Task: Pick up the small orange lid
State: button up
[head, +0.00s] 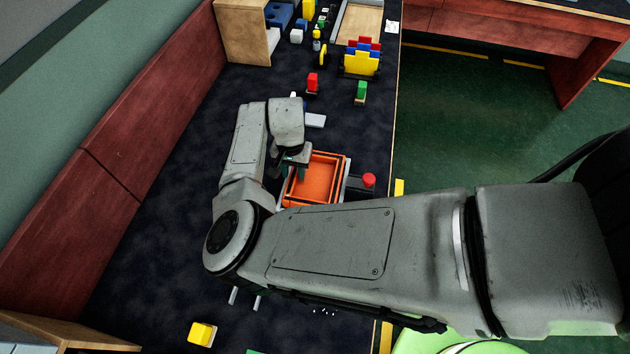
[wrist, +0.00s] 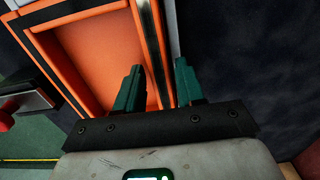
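A shallow orange rectangular tray-like piece (head: 318,178) with a raised rim lies on the dark table, partly behind my arm in the head view. I cannot tell whether it is the lid or a box; no separate small orange lid shows. In the wrist view the orange piece (wrist: 95,55) fills the upper left, with a dark strip along its edge. My gripper (wrist: 158,75) is open, with its two green fingers apart on either side of that edge. Nothing is clearly pinched between them. In the head view my gripper (head: 299,162) is at the piece's left side.
A red button (head: 368,180) on a dark box stands just right of the orange piece. A white block (head: 315,121), red block (head: 312,83) and green block (head: 361,91) stand farther back. Red panels (head: 130,130) border the left.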

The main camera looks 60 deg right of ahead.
grip_shut()
dwell(0.3)
